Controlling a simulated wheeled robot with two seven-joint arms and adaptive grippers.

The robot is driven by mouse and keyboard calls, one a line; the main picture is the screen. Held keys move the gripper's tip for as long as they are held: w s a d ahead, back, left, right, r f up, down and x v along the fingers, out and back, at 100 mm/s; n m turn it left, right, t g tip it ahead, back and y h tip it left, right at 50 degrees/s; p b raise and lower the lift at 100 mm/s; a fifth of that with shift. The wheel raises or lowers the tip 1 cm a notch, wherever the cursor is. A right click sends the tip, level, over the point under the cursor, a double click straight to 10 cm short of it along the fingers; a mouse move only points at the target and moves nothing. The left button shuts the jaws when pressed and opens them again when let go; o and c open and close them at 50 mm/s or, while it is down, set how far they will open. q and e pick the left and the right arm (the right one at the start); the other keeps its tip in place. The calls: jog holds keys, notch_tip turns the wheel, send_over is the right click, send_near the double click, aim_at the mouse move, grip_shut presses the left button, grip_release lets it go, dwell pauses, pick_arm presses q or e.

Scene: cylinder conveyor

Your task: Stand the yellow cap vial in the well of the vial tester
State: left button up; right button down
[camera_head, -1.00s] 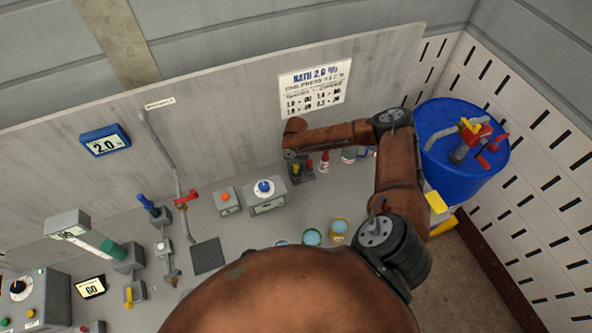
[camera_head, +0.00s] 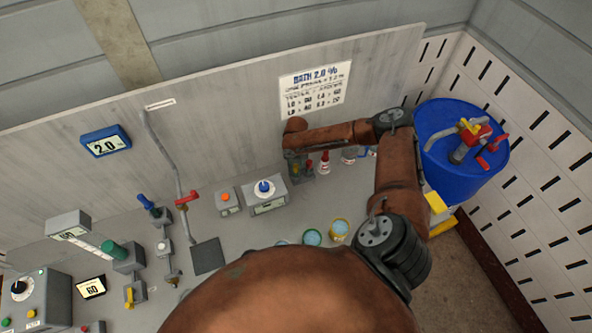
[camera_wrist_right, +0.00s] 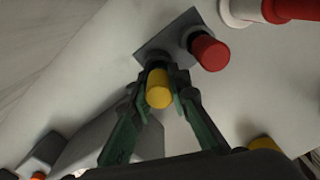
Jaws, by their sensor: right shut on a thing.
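The yellow cap vial shows its yellow cap (camera_wrist_right: 159,88) in the right wrist view. It stands at the edge of a small dark grey holder (camera_wrist_right: 166,38), beside a red cap vial (camera_wrist_right: 209,54). My right gripper (camera_wrist_right: 161,96) has its green fingers on both sides of the yellow cap and is shut on that vial. In the head view my right gripper (camera_head: 296,166) is small and partly hidden under my wrist, low at the back panel. A grey box with a blue knob (camera_head: 264,190) stands to its left; I cannot tell whether it is the vial tester. No well is clearly visible. My left gripper is out of view.
A red-topped flask (camera_head: 324,164) stands right of the gripper. Cups of blue liquid (camera_head: 312,237) stand nearer, beside my arm. An orange-button box (camera_head: 228,202), a dark pad (camera_head: 207,256) and valves occupy the left. A blue drum (camera_head: 462,150) stands at right.

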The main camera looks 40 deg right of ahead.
aim_at(296, 166)
jog(key=shift+r+p, duration=2.8)
jog(key=shift+r, duration=0.25)
jog(key=shift+f, duration=0.1)
